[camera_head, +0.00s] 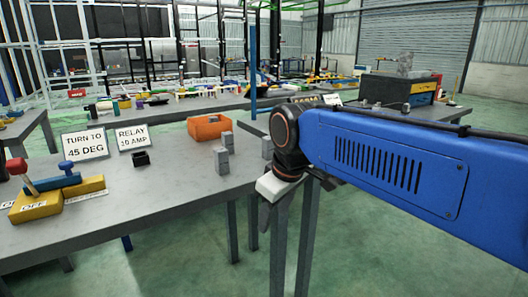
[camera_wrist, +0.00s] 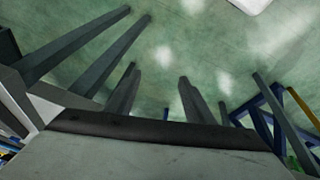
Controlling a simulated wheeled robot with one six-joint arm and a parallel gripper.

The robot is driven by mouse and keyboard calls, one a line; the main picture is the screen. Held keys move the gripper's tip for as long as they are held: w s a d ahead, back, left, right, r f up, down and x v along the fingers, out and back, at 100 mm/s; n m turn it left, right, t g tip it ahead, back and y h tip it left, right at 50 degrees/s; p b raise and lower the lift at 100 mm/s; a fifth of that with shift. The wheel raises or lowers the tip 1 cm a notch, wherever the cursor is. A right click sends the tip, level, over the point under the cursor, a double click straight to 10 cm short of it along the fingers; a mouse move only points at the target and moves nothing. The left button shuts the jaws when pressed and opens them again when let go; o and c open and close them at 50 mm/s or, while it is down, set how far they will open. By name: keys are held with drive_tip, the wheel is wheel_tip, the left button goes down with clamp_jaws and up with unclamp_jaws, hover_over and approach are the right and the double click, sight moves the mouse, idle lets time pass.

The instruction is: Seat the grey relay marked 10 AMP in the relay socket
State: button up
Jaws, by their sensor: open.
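In the head view a small black block (camera_head: 141,158), which looks like the relay socket, sits on the grey table in front of the RELAY 10 AMP sign (camera_head: 133,138). A grey upright block (camera_head: 221,161) stands to its right. A second grey block (camera_head: 228,140) stands just behind that one, and a third (camera_head: 267,148) stands near the right end, partly beside my arm. No 10 AMP marking is legible on any of them. My gripper (camera_head: 272,208) hangs off the table's right end, apart from the blocks. The wrist view shows its two fingers (camera_wrist: 158,80) apart and empty.
An orange bin (camera_head: 208,127) stands behind the grey blocks. A yellow base (camera_head: 60,199) with red and blue handles is at left, near the TURN TO 45 DEG sign (camera_head: 84,145). The table's front middle is clear. Table legs show below my gripper.

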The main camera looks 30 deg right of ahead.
drive_tip(key=w+d+r+n+g, duration=0.1)
drive_tip(key=w+d+r+n, duration=0.15)
drive_tip(key=w+r, duration=0.4)
drive_tip(key=w+d+r+n+g, duration=0.1)
drive_tip(key=w+r+n, duration=0.35)
drive_tip(key=r, duration=0.35)
wheel_tip(320, 180, up, 11)
drive_tip(key=n+g, duration=0.2)
drive_tip(key=n, duration=0.6)
hover_over(268, 137)
drive_tip(key=f, duration=1.1)
drive_tip(key=shift+s+d, duration=0.1)
drive_tip(key=shift+s, duration=0.25)
drive_tip(key=shift+w+f, duration=0.2)
drive_tip(key=shift+f, duration=2.55)
drive_tip(key=shift+c, duration=0.5)
drive_tip(key=c, duration=1)
